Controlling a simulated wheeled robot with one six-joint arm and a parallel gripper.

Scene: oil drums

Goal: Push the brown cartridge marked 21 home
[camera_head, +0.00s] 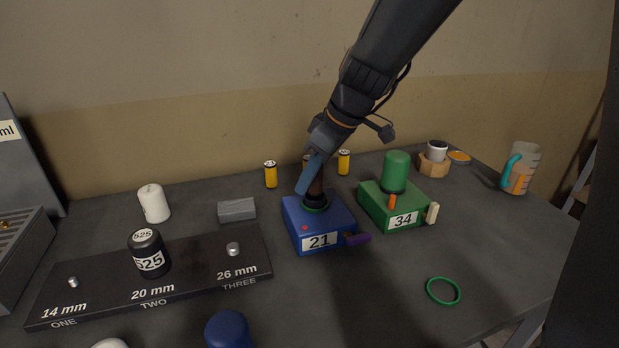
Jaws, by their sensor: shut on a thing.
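The blue box marked 21 (320,241) stands on the table near the middle. It has a dark round socket with a green ring on top, a red dot and a purple lever at its right. The brown cartridge (317,187) stands roughly upright at this socket; its lower end is at or in the dark collar, and I cannot tell how deep. My gripper (309,178) comes down from the upper right and is shut on the cartridge, its blue-grey finger covering the left side. No number shows on the cartridge.
A green box marked 34 (403,221) with a green cylinder (396,171) stands close at the right. Yellow cans (271,174) are behind. A black stand (198,288) with a 525 drum (149,252) is at left. A green ring (443,291) lies at front right, with bare table around it.

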